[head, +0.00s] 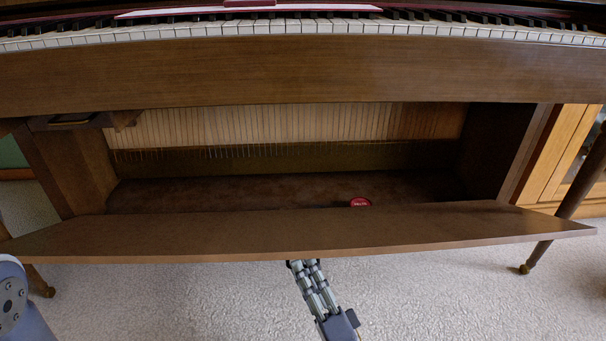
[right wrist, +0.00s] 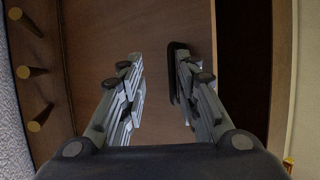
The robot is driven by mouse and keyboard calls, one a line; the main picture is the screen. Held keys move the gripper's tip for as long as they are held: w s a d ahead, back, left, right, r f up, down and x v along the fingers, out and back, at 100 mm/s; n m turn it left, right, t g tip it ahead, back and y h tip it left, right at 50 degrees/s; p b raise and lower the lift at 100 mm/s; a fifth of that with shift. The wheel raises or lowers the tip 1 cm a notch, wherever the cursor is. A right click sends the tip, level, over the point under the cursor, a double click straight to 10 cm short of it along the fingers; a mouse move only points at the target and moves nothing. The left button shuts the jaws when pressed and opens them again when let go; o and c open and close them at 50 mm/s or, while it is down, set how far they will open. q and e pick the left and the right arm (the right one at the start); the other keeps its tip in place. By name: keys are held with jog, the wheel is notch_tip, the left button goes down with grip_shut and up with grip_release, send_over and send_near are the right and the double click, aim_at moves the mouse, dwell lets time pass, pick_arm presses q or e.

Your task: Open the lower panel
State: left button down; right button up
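The lower panel (head: 300,232) is a wide brown board under the keyboard. It is tilted outward, and the cavity behind it shows. My right gripper (head: 303,264) is at the panel's near edge, below its middle, with the tips partly hidden by the board. In the right wrist view my right gripper (right wrist: 157,62) has its fingers apart, with brown wood (right wrist: 180,22) beyond them. A dark loop-like piece (right wrist: 173,72) is beside the right finger; I cannot tell whether they touch. My left gripper is out of view.
The open cavity (head: 240,192) holds a red round object (head: 360,203) near the panel. Piano keys (head: 300,27) run above. A piano leg (head: 575,190) stands at the right. Pale carpet (head: 440,290) is clear in front. Several wooden pegs (right wrist: 33,72) show at the wrist view's left.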

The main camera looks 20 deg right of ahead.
aim_at(305, 239)
jog(key=shift+w+d+r+p, duration=0.1)
jog(key=shift+w+r+p, duration=0.1)
jog(key=shift+r+p, duration=0.3)
jog(key=shift+m+g+h, duration=0.5)
jog(key=shift+g, duration=0.1)
jog(key=w+r+p, duration=0.1)
jog(key=r+p, duration=0.1)
jog(key=r, duration=0.1)
jog(key=w+d+r+p, duration=0.1)
jog(key=w+r+p, duration=0.1)
jog(key=r+p, duration=0.1)
jog(key=w+r+p, duration=0.2)
jog(key=r, duration=0.1)
jog(key=shift+w+d, duration=0.1)
jog(key=shift+d, duration=0.1)
jog(key=w+d+r+p, duration=0.1)
jog(key=w+d+r, duration=0.1)
jog(key=w+r, duration=0.3)
jog(key=w+d+r+p, duration=0.1)
jog(key=w+r, duration=0.4)
jog(key=w, duration=0.6)
jog(key=shift+d, duration=0.85)
jog(key=shift+w, duration=0.15)
